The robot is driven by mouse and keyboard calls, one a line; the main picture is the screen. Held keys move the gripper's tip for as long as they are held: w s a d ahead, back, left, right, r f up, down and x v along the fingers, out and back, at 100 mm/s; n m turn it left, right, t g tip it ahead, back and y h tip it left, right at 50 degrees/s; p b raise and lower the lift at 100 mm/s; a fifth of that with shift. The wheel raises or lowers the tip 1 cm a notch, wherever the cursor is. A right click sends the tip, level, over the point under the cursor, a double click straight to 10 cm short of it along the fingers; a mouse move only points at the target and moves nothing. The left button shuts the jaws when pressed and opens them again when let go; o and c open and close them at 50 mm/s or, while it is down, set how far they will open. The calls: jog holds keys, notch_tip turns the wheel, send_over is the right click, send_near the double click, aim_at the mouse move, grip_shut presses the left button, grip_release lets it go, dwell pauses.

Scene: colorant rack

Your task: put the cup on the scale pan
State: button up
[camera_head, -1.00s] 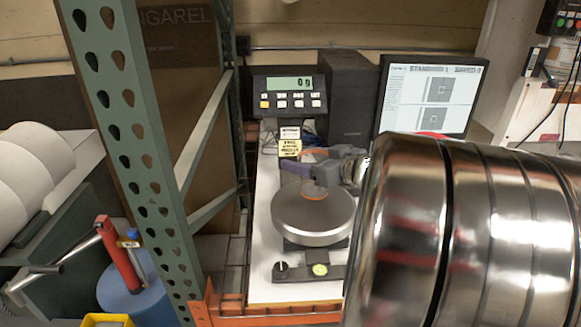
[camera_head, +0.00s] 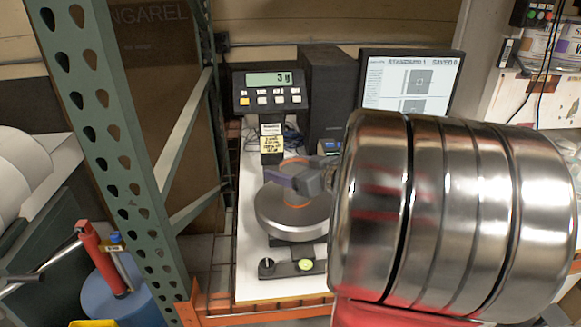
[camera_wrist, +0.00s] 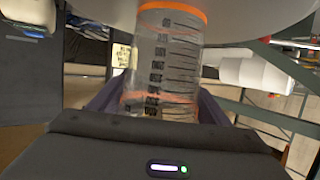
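The clear cup (camera_head: 297,204) with orange bands and dark graduation marks stands upright on the round metal scale pan (camera_head: 268,217), its base apparently touching it. The scale display (camera_head: 271,80) reads 3 g. My gripper (camera_head: 294,178) is at the cup's side, its purple fingers partly hiding the cup in the head view. In the wrist view, the cup (camera_wrist: 165,60) is between the two fingers, which seem to press on it from both sides. The pan edge (camera_wrist: 245,22) shows at the top there.
A green perforated rack post (camera_head: 115,140) stands left of the scale. A monitor (camera_head: 411,82) and a dark box (camera_head: 327,95) are behind it. A blue container with a red-handled pump (camera_head: 104,262) is at lower left. My shiny arm covers the right.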

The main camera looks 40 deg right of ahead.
jog(key=o, duration=0.4)
jog(key=shift+o, duration=0.2)
jog(key=shift+r, duration=0.15)
jog(key=v, duration=1.2)
dwell(0.5)
